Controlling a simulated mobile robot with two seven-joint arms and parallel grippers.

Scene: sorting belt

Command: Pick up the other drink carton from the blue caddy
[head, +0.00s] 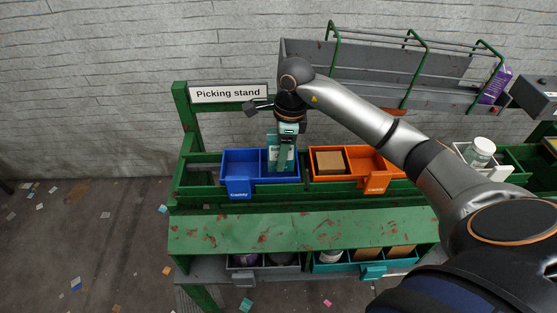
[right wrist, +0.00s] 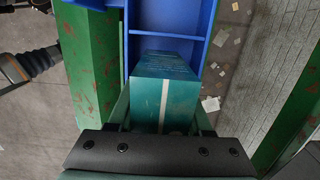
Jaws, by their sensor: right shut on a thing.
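The blue caddy (head: 238,187) stands at the left of the picking stand's upper shelf. Its left compartment looks empty. A teal drink carton (right wrist: 165,85) with a white stripe is at its right compartment; in the head view it is partly hidden by my gripper. My right gripper (head: 281,160) points down at that compartment and is shut on the carton, with one finger on each side in the right wrist view (right wrist: 160,112). I cannot tell whether the carton's base touches the caddy floor. My left gripper is not in view.
An orange caddy (head: 377,184) with a brown box (head: 331,161) stands close to the right. A white caddy holds a jar (head: 481,150) further right. A grey chute with a purple carton (head: 496,85) is behind. Lower down are a grey caddy and a teal caddy (head: 373,271).

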